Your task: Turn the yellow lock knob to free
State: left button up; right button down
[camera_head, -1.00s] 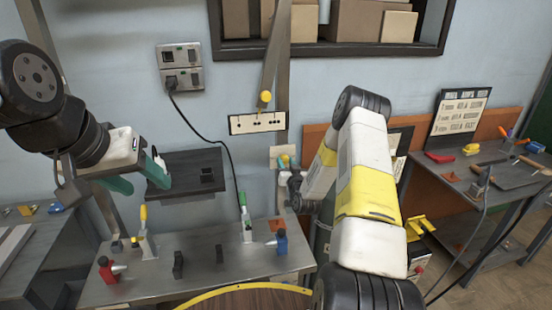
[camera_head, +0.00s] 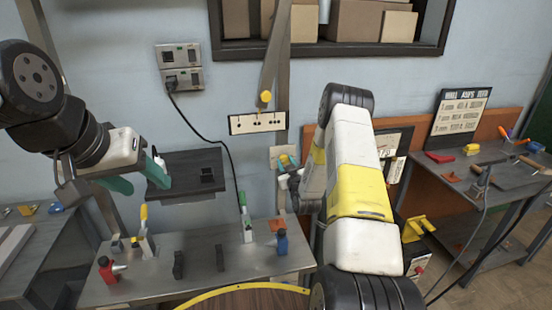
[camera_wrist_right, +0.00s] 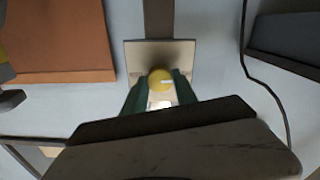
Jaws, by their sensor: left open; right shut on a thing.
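The yellow lock knob (camera_wrist_right: 160,78) is round, with a pale mark on its face. It sits in front of a beige plate (camera_wrist_right: 131,55), which also shows on the post in the head view (camera_head: 277,152). My right gripper (camera_wrist_right: 159,86) has its green fingers shut on the knob, one on each side. In the head view my right gripper (camera_head: 287,164) is at the plate, and the knob is mostly hidden there. My left gripper (camera_head: 142,178) is open and empty at the left, in front of a dark wall shelf (camera_head: 190,172), away from the knob.
A yellow-tipped grey lever (camera_head: 265,97) hangs over a white plate with holes (camera_head: 243,125) above. The metal table (camera_head: 200,268) below holds toggle clamps and red and blue parts. A black cable (camera_head: 215,140) runs down the wall. A workbench (camera_head: 470,170) stands at the right.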

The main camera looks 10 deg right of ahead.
jog(key=shift+f, duration=0.15)
jog(key=c, duration=1)
grip_release()
jog(key=shift+o, duration=0.2)
jog(key=s, duration=0.8)
jog(key=shift+d, duration=0.15)
